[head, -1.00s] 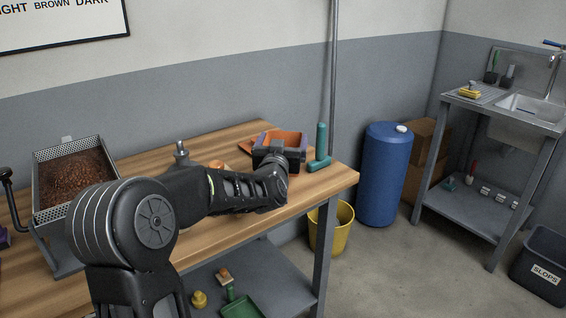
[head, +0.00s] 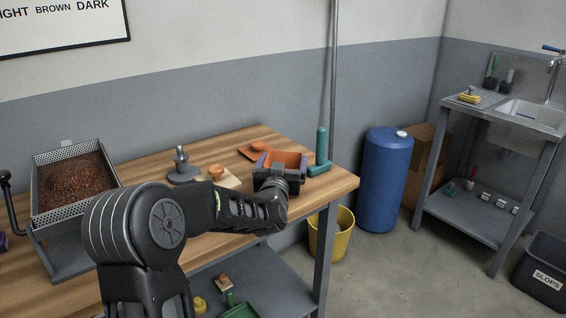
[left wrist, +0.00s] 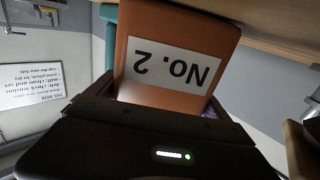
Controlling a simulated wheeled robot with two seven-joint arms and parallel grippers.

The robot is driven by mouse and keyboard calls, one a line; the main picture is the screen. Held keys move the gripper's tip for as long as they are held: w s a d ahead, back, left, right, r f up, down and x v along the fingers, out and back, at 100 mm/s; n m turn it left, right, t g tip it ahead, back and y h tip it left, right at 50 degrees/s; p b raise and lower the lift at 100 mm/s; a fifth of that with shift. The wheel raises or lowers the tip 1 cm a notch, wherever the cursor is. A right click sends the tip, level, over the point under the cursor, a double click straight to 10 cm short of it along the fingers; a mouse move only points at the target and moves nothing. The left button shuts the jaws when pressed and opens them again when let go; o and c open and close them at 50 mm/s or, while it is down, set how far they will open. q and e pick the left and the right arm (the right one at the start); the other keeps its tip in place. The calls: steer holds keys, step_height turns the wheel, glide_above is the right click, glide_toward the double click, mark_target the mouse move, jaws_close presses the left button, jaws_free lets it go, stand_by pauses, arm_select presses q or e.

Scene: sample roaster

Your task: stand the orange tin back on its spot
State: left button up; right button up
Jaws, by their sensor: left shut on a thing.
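The orange tin (head: 290,159) is between the fingers of my left gripper (head: 279,165), which is shut on it over the right end of the wooden bench. In the left wrist view the tin (left wrist: 172,95) shows a white label reading "No. 2". The label and the wall notice both appear upside down there. My gripper hides the tin's lower part in the head view, so I cannot tell whether it touches the bench. A flat orange patch (head: 248,153) with a small round orange thing (head: 257,146) on it lies just behind and left of the tin.
A teal L-shaped thing (head: 321,152) stands close right of the tin. A grey metal tamper-like thing (head: 182,165) and a small orange-topped item (head: 216,172) on a pale board are to the left. A tray of brown beans (head: 75,183) is further left.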

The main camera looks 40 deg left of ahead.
arm_select(q)
steer(key=shift+f, duration=0.2)
steer(key=o, duration=1.3)
steer(key=shift+r, duration=0.1)
steer(key=shift+r, duration=0.15)
steer(key=v, duration=1.2)
